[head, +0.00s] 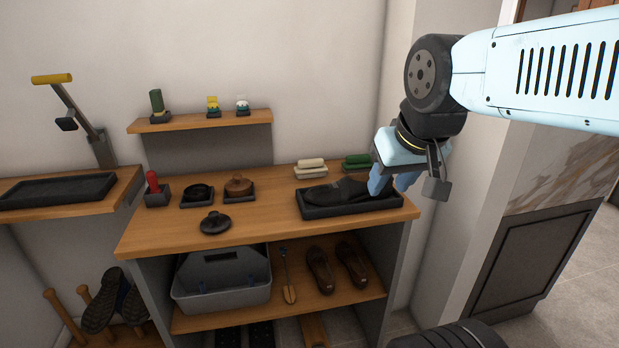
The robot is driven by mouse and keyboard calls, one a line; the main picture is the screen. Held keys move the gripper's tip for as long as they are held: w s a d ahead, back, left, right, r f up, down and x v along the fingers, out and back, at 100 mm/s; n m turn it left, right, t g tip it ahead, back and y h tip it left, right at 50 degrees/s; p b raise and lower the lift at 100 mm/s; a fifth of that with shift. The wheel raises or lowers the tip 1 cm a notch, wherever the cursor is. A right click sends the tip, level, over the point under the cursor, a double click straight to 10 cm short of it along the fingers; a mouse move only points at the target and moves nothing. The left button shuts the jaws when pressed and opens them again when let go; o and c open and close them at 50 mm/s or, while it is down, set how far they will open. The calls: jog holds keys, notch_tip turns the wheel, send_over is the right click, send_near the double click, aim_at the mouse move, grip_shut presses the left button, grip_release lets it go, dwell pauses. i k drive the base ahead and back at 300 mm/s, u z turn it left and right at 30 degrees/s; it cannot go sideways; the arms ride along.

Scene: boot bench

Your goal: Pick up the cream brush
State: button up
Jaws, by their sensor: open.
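The cream brush (311,163) lies at the back of the wooden bench top, seemingly on a pale rest or second brush block beneath it. A green brush (357,160) lies to its right in a similar way. My gripper (393,186) is to the right of both, above the right end of the black tray (318,211). Its light blue fingers point down, apart, with nothing seen between them. It does not touch the cream brush. The gripper hides part of the tray's right end.
A dark shoe (340,192) lies in the black tray, in front of the brushes. A dark round lid (215,222), a brown-lidded tin (239,186) and a red-topped item (153,182) stand left. A small shelf (190,122) hangs behind. The bench's front middle is clear.

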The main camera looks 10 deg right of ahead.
aim_at(315, 168)
jog(key=u, duration=0.1)
jog(key=i, duration=1)
jog(key=z, duration=0.65)
